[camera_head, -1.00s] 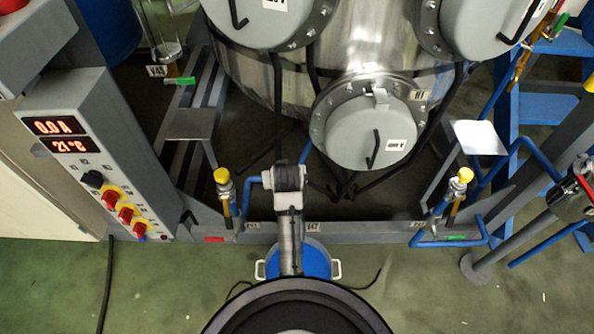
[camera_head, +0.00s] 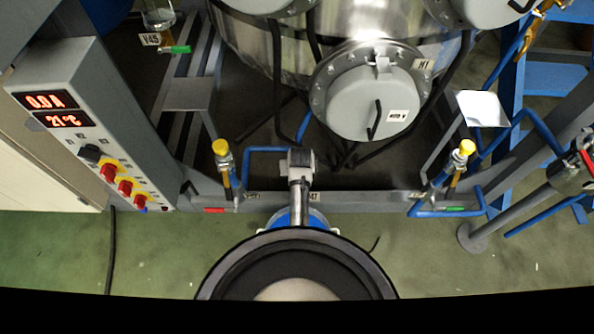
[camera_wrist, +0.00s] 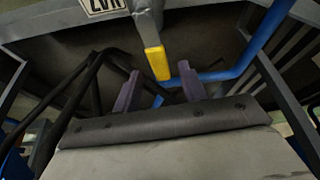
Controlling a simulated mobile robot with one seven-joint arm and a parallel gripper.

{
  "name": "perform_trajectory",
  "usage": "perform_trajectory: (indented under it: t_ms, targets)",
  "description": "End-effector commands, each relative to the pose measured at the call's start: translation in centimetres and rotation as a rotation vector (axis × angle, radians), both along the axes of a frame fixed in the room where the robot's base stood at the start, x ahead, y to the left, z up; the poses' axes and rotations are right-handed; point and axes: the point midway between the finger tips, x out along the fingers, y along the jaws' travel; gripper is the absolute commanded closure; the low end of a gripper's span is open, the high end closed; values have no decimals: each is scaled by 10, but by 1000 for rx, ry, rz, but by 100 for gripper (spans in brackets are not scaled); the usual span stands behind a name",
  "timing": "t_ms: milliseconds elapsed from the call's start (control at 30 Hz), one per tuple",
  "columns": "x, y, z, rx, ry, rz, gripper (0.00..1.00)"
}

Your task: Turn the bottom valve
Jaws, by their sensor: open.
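In the wrist view a valve with a yellow handle (camera_wrist: 158,62) hangs from a grey stem, below a white label (camera_wrist: 103,6) that appears upside down. My gripper (camera_wrist: 160,87) is open, with its two dark fingers apart. The yellow handle's lower end appears between and just beyond the fingertips; I cannot tell how far away it is, and I see no contact. In the head view my arm stands in front of the frame's middle, and my gripper and this valve cannot be made out there.
A blue pipe (camera_wrist: 235,68) runs close to the handle on the right. A steel vessel with a round hatch (camera_head: 367,103) stands behind. A control panel (camera_head: 85,130) stands left. A blue bucket (camera_head: 318,219) is partly hidden.

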Motion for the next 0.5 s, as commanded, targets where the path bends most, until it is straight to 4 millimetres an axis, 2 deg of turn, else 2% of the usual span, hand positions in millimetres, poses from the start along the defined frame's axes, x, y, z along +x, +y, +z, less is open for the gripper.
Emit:
perform_trajectory:
  t_ms: [133,433,500]
  targets:
    - [4,1,-9,0,-1,1,58]
    - [5,1,-10,0,-2,0,58]
    - [5,1,-10,0,-2,0,67]
